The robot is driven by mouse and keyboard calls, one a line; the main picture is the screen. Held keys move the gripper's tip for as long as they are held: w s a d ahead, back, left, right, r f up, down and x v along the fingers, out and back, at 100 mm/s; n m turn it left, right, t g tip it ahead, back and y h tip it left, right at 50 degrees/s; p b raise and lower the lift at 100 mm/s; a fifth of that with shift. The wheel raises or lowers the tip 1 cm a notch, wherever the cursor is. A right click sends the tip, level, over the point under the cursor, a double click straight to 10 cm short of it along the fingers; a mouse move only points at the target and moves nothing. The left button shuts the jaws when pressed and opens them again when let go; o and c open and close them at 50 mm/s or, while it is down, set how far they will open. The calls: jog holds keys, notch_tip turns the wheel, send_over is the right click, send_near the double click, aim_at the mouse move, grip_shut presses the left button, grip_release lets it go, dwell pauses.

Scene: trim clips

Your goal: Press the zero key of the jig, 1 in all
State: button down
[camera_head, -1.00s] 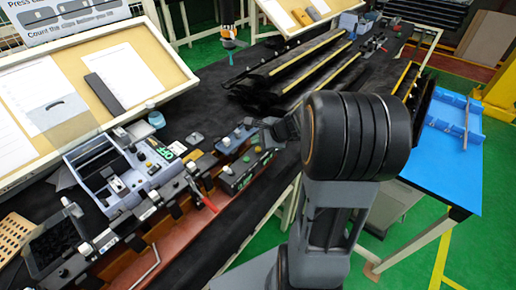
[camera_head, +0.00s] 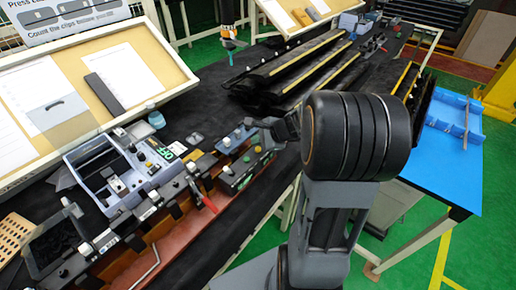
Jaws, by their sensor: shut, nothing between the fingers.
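The jig (camera_head: 240,174) is a long black fixture on the dark bench, left of my arm. Its end box carries small green and yellow round buttons and a bright green display or label. I cannot tell which button is the zero key. My gripper (camera_head: 272,128) is a small dark shape just above and right of that end box, partly hidden by my arm's big black joint. It looks shut with nothing in it. Whether its tip touches any key cannot be seen.
A grey tray unit (camera_head: 100,170) and a bin of black clips (camera_head: 55,243) stand to the left. Long black trim strips (camera_head: 300,70) lie beyond the gripper. A slanted board (camera_head: 125,65) stands behind. A blue table (camera_head: 450,175) is at right.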

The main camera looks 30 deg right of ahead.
aim_at(258, 150)
jog(key=shift+f, duration=0.15)
dwell(0.3)
jog(key=shift+f+b, duration=0.3)
jog(key=shift+b, duration=0.25)
jog(key=shift+f+b, duration=0.45)
dwell(0.4)
jog(key=shift+r, duration=0.2)
jog(key=shift+r+p, duration=0.7)
jog(key=shift+p, duration=0.05)
jog(key=shift+r, duration=0.1)
notch_tip(258, 150, up, 5)
jog(key=p, duration=0.4)
dwell(1.0)
